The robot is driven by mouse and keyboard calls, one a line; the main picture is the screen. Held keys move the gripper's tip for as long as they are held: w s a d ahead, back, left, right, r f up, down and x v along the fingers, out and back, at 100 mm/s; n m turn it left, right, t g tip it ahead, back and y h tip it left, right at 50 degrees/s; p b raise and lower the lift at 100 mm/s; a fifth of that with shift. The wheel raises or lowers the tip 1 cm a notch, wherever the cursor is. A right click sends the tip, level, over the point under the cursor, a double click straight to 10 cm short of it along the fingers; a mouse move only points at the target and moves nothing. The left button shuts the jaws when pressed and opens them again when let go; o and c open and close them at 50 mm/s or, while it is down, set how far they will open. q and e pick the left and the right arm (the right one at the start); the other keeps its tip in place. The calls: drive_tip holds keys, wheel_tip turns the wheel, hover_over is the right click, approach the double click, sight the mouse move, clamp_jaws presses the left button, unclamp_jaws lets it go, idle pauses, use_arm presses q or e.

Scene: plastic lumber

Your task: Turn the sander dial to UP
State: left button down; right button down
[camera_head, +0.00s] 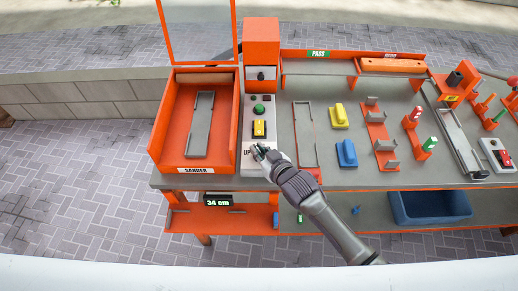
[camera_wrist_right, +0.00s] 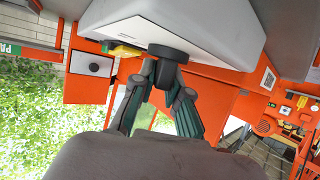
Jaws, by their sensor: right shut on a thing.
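The sander (camera_head: 165,125) is an orange open-topped box with a SANDER label on its front. Its grey control panel (camera_head: 246,104) stands to its right, with a green round button (camera_head: 259,110) and a yellow switch (camera_head: 259,129). The letters UP (camera_head: 247,152) show low on the panel, beside my right gripper (camera_head: 258,150), which mostly hides the dial there in the head view. In the right wrist view the dial (camera_wrist_right: 170,52) is a dark round knob on the pale panel. My right gripper's fingertips (camera_wrist_right: 163,72) are closed on it. The dial's pointer is hidden. My left gripper is out of view.
The grey bench top (camera_head: 290,165) holds a yellow block (camera_head: 339,116), a blue block (camera_head: 346,153) and orange racks to the right. A blue bin (camera_head: 430,207) sits on the shelf below. An orange post (camera_head: 261,45) rises behind the panel.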

drive_tip(key=shift+w+d+n+g+y, duration=0.1)
drive_tip(key=shift+d+n+g+y, duration=0.15)
drive_tip(key=shift+n+y, duration=0.35)
drive_tip(key=shift+a+f+n+g+y+b, duration=0.1)
drive_tip(key=shift+f+n+g+y+b, duration=0.05)
drive_tip(key=shift+n+g+y+b, duration=0.65)
drive_tip(key=n+g+y+b, duration=0.2)
drive_tip(key=n+b, duration=0.1)
drive_tip(key=b, duration=0.6)
drive_tip(key=shift+g, duration=0.35)
drive_tip(key=shift+a+n+g+y+b, duration=0.1)
drive_tip(key=shift+n+g+y+b, duration=0.3)
drive_tip(key=shift+n+g+b, duration=0.85)
drive_tip(key=shift+r+m+t+b, duration=0.2)
drive_tip(key=shift+m+t+b, duration=0.05)
drive_tip(key=shift+b, duration=0.15)
drive_tip(key=c, duration=1.2)
unclamp_jaws()
drive_tip(key=shift+o, duration=0.2)
